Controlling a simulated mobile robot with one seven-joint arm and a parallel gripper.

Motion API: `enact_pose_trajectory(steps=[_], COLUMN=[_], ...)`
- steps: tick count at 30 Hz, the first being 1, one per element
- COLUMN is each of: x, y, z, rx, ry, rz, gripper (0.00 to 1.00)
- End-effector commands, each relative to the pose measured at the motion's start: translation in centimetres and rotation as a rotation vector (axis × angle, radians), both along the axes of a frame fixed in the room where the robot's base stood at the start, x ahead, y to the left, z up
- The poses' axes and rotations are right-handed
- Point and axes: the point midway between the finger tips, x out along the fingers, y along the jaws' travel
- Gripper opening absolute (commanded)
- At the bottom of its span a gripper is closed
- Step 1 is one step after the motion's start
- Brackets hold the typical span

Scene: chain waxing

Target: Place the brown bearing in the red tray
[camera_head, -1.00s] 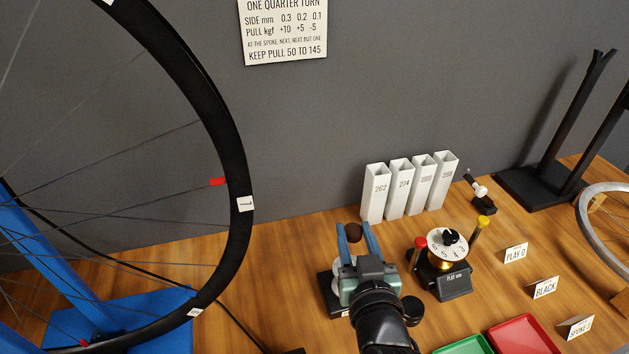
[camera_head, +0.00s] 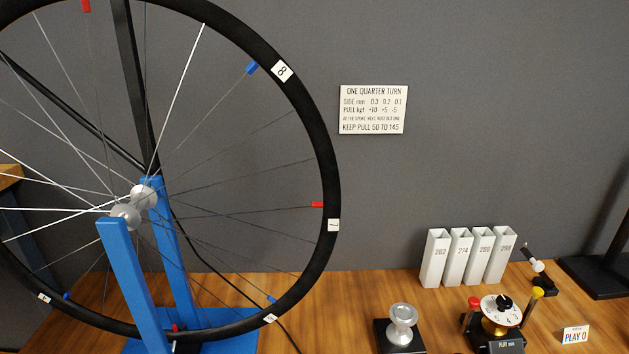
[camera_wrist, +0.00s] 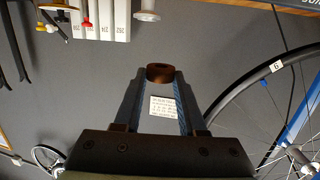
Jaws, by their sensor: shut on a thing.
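The brown bearing (camera_wrist: 159,70) shows in the wrist view as a small dark brown round piece between the tips of my gripper (camera_wrist: 160,78). The two blue fingers are shut on it, with a gap between them below it. Only grey wall and a small sign lie behind it, so it is held up in the air. My gripper and the bearing are not in the head view. The red tray is in neither current view.
A large spoked wheel (camera_head: 330,180) on a blue stand (camera_head: 128,275) fills the head view's left. A silver hub on a black base (camera_head: 400,337), a dial device (camera_head: 503,315) and several white numbered tubes (camera_head: 434,260) stand on the wooden bench (camera_head: 335,315).

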Motion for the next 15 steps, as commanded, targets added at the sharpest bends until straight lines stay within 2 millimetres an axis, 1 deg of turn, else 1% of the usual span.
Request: enact_pose_trajectory(steps=[1,5,6,9,15], x=[-0.9,-3.5,-4.3,-6.1,-8.9], y=[1.0,4.5,5.7,8.2,12.2], z=[-1.2,-3.9,-4.6,-5.8,-7.1], rx=[0.0,0.001,0.002,0.002,0.004], ry=[0.008,0.009,0.009,0.005,0.002], rz=[0.011,0.05,0.062,0.087,0.121], gripper=[0.0,0.0,0.0,0.0,0.0])
